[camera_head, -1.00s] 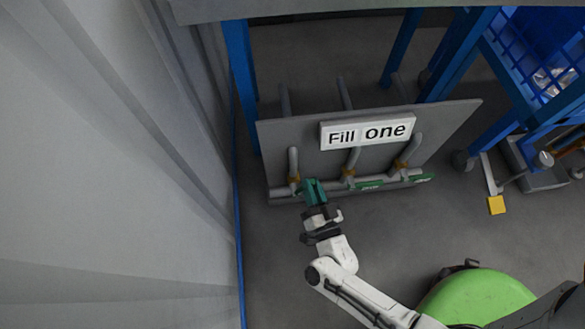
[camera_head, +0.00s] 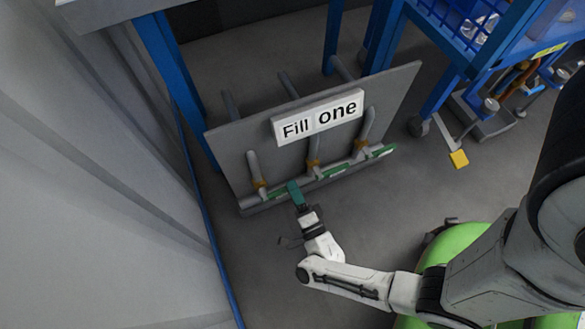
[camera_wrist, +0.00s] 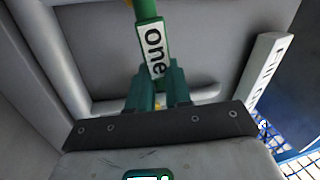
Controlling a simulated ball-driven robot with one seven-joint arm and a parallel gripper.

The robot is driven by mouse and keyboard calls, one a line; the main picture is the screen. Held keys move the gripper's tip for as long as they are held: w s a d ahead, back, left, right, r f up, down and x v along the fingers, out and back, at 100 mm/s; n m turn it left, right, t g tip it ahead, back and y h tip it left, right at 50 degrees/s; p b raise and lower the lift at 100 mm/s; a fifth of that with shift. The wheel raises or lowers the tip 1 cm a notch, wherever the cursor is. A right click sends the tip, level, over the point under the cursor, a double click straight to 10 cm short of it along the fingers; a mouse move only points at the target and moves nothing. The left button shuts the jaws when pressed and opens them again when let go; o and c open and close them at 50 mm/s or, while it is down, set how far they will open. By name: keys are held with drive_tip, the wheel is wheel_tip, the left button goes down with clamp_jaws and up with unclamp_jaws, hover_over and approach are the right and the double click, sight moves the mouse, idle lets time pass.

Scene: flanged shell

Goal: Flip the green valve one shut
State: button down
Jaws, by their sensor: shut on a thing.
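The green valve handle with a white "one" label (camera_wrist: 150,36) fills the upper middle of the wrist view. In the head view this left green handle (camera_head: 276,195) lies along the horizontal pipe at the panel's lower left. In the head view my gripper (camera_head: 293,190) is at the handle's right end. A middle green handle (camera_head: 331,173) and a right green handle (camera_head: 383,151) also lie along the pipe.
A grey panel (camera_head: 232,160) carries upright pipes and a "Fill one" sign (camera_head: 318,117). A pale wall (camera_head: 90,200) stands at the left. A blue rack (camera_head: 452,90) stands at the upper right.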

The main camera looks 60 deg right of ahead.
drive_tip(key=shift+f+m+h, duration=0.3)
drive_tip(key=shift+f+m, duration=0.5)
drive_tip(key=shift+m, duration=0.5)
drive_tip(key=shift+s, duration=0.1)
drive_tip(key=c, duration=1.1)
unclamp_jaws()
drive_tip(key=shift+o, duration=0.2)
drive_tip(key=v, duration=0.7)
drive_tip(key=shift+s+a, duration=0.15)
drive_tip(key=shift+a, duration=0.05)
